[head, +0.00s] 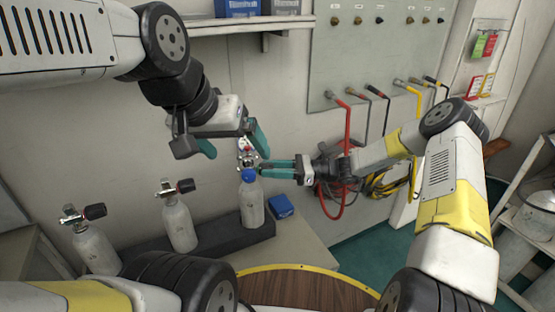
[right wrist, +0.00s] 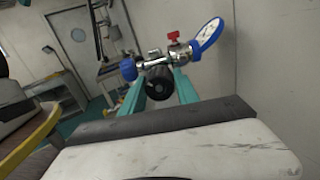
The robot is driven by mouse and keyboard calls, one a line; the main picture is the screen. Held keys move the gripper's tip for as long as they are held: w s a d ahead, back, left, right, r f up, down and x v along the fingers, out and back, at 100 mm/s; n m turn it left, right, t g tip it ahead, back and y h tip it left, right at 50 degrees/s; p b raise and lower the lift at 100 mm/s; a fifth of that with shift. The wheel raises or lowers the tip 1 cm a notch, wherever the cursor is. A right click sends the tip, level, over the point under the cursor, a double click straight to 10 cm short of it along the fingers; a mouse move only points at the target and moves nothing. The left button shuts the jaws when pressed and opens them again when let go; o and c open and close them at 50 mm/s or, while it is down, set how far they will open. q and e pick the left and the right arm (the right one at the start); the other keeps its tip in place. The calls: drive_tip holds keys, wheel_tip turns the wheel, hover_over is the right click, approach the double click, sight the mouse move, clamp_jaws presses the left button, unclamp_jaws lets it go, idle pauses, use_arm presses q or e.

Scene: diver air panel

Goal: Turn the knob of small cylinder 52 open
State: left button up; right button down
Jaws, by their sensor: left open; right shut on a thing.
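Three pale small cylinders stand in a row; I cannot read their numbers. The right cylinder (head: 252,205) has a blue collar and a metal valve with fittings on top. My right gripper (head: 264,170) comes from the right, shut at that valve. In the right wrist view its teal fingers (right wrist: 158,92) are on a black round knob (right wrist: 158,80). A blue-rimmed gauge (right wrist: 207,37), a small red tap (right wrist: 173,36) and a blue fitting (right wrist: 128,68) are just beyond. My left gripper (head: 230,146) is open beside and above the valve, with one finger close to the fittings.
The left cylinder (head: 97,250) and middle cylinder (head: 180,225) have dark knobs. A dark block (head: 225,240) runs along their bases. A blue box (head: 281,206) lies beside the right cylinder. A wall panel (head: 375,50) with hoses hangs behind, and a shelf (head: 240,26) is above.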

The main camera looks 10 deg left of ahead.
drive_tip(key=n, duration=0.7)
drive_tip(key=shift+f+n, duration=0.1)
drive_tip(key=shift+n, duration=0.2)
drive_tip(key=n, duration=0.6)
drive_tip(key=shift+h, duration=0.3)
drive_tip(key=n, duration=0.7)
drive_tip(key=shift+s, duration=0.1)
drive_tip(key=n, duration=0.6)
drive_tip(key=shift+t, duration=0.3)
drive_tip(key=shift+n, duration=0.3)
drive_tip(key=c, duration=0.9)
unclamp_jaws()
drive_tip(key=shift+d, duration=0.1)
